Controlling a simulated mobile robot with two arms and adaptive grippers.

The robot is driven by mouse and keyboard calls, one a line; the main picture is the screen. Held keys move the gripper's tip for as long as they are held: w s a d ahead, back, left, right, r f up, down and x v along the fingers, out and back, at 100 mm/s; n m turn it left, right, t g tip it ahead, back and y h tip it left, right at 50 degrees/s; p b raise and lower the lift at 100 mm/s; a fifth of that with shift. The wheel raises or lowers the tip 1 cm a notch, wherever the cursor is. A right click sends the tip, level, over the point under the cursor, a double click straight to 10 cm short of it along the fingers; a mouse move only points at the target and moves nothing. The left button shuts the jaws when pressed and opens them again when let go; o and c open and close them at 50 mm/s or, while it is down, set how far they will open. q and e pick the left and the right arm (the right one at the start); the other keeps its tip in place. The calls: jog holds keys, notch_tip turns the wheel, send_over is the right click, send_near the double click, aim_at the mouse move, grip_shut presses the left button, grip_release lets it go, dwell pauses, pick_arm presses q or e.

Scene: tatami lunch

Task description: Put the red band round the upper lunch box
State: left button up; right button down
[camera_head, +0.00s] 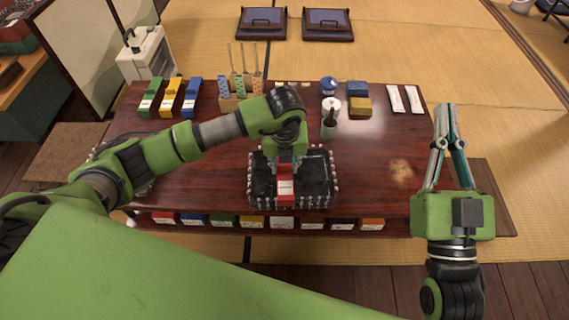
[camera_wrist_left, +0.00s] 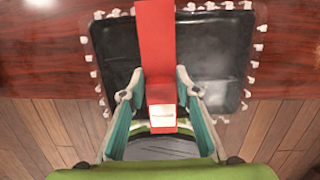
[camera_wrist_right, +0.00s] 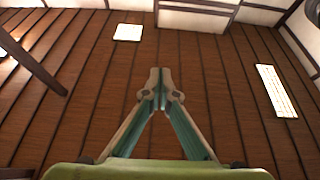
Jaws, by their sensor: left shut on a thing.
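The black lunch box (camera_head: 317,172) stands at the front middle of the low table, with small white pieces along its edges. Its black top (camera_wrist_left: 215,60) also fills much of the left wrist view. The red band (camera_head: 285,190) lies across the middle of the box as a strip with a white label; it also shows in the left wrist view (camera_wrist_left: 155,45). My left gripper (camera_head: 286,165) is over the box, shut on the band, with one finger on each side of it. Whether the band passes under the box is hidden. My right gripper (camera_head: 446,107) is raised at the right, shut and empty.
The dark red table (camera_head: 375,150) carries coloured boxes (camera_head: 171,98) and a stand with sticks (camera_head: 240,88) at the back left. A blue ball (camera_head: 328,86), small blocks (camera_head: 358,106) and white packets (camera_head: 404,99) are at the back right.

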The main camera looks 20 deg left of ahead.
pick_arm(q)
jog(key=shift+f, duration=0.1)
pick_arm(e)
jog(key=shift+r, duration=0.1)
dwell(0.4)
pick_arm(q)
jog(key=shift+f, duration=0.1)
pick_arm(e)
jog(key=shift+s+r, duration=0.15)
jog(key=shift+r, duration=0.05)
jog(key=shift+r+t, duration=0.1)
jog(key=shift+t, duration=0.2)
jog(key=shift+s+r, duration=0.1)
jog(key=shift+r, duration=0.05)
pick_arm(q)
jog(key=o, duration=1.4)
jog(key=shift+c, duration=0.2)
